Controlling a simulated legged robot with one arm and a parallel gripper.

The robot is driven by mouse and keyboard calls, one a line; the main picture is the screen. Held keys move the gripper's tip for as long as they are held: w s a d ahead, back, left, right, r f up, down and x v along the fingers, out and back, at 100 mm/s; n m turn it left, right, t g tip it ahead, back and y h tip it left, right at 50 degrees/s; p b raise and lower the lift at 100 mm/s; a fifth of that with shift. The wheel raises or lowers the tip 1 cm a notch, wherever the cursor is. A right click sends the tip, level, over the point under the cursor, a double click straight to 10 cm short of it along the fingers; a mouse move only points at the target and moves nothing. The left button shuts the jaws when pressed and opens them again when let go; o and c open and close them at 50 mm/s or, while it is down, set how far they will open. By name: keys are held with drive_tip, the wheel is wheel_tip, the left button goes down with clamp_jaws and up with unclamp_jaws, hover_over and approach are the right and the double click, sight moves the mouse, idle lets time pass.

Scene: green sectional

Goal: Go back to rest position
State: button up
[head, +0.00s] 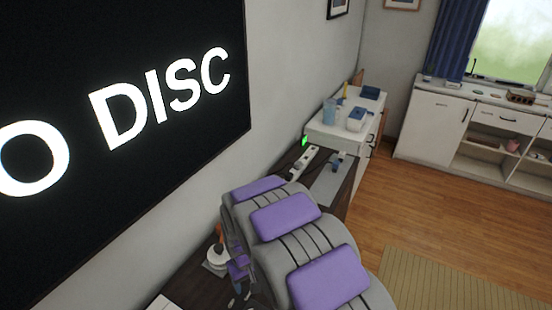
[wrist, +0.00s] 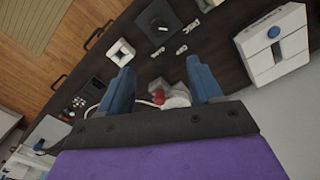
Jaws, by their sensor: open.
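My gripper (wrist: 161,92) shows in the wrist view with its two blue fingers spread wide apart. It is open, and I see nothing held between the fingers. Beyond the fingers, a small red item (wrist: 158,97) and a pale item beside it lie on the dark cabinet top (wrist: 205,55). In the head view my grey arm with purple pads (head: 286,216) stretches over the dark cabinet beside the wall. The fingertips are hidden or unclear in the head view.
A large black screen (head: 120,190) fills the wall at left. A white cabinet (head: 345,133) with a blue cup (head: 329,112) stands farther back. A white counter (head: 434,120) is under the window. Wood floor (head: 400,215) and a striped rug (head: 440,285) lie clear at right. A white box (wrist: 275,45) is on the dark top.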

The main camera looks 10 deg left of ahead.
drive_tip(key=s+d+r+m+b, duration=0.15)
drive_tip(key=s+d+r, duration=0.25)
drive_tip(key=d+r, duration=0.4)
drive_tip(key=s+d+r+m, duration=0.2)
drive_tip(key=s+d+r, duration=0.3)
drive_tip(key=d, duration=0.5)
drive_tip(key=s+d+r+m+g, duration=0.1)
drive_tip(key=s+d+r+m, duration=0.1)
drive_tip(key=s+d, duration=0.3)
drive_tip(key=s+d+r+m+b, duration=0.1)
drive_tip(key=s+d+r, duration=0.3)
drive_tip(key=s, duration=0.9)
drive_tip(key=shift+d+r+m+g+b, duration=0.2)
drive_tip(key=shift+d+m+g+b, duration=0.15)
drive_tip(key=shift+m, duration=0.2)
